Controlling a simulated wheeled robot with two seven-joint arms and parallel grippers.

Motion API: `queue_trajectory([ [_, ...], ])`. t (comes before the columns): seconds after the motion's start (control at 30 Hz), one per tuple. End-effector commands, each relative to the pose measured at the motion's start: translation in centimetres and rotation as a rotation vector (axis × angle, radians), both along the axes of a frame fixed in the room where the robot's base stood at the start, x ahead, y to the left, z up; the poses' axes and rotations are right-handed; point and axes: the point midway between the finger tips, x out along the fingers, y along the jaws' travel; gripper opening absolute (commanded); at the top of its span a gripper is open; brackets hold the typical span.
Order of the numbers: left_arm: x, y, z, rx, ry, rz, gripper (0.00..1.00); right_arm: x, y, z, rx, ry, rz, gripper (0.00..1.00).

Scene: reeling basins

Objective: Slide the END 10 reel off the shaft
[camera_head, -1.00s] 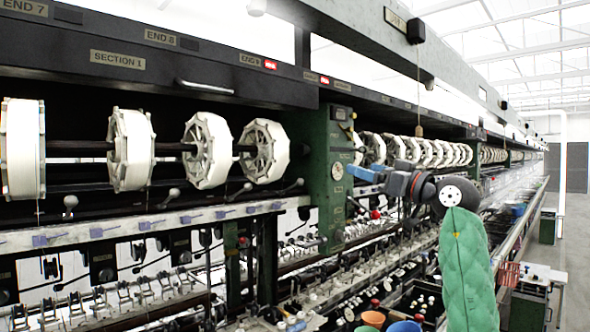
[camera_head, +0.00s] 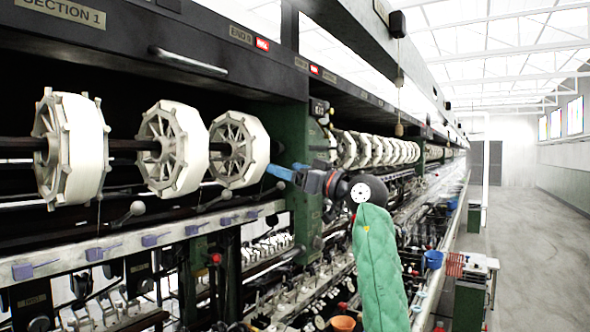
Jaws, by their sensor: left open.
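Several white spoked reels sit on a dark horizontal shaft (camera_head: 122,145) at the left. My left gripper (camera_head: 280,172) has blue fingers and is open. Its tips point left at this reel's right edge; I cannot tell whether they touch it. The shaft's far end is hidden behind the reel and post. My right gripper is not in view.
A green post (camera_head: 290,140) stands just right of the reel. Below run a pale rail (camera_head: 150,238) with purple clips, and levers with round knobs (camera_head: 136,209). More reels (camera_head: 375,150) continue beyond the post. An open grey floor aisle (camera_head: 535,240) lies at the right.

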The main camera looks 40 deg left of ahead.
Motion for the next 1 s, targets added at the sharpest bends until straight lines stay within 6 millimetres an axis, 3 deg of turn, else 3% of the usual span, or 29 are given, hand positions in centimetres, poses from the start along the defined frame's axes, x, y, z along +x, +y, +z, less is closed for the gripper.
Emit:
queue_trajectory([
  [0.57,-0.5,4.0,1.1,-0.001,0.000,0.000,0.84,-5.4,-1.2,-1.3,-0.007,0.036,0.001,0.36],
  [1.0,-0.9,8.0,2.0,0.000,-0.002,0.000,0.84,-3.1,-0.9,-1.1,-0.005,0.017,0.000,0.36],
])
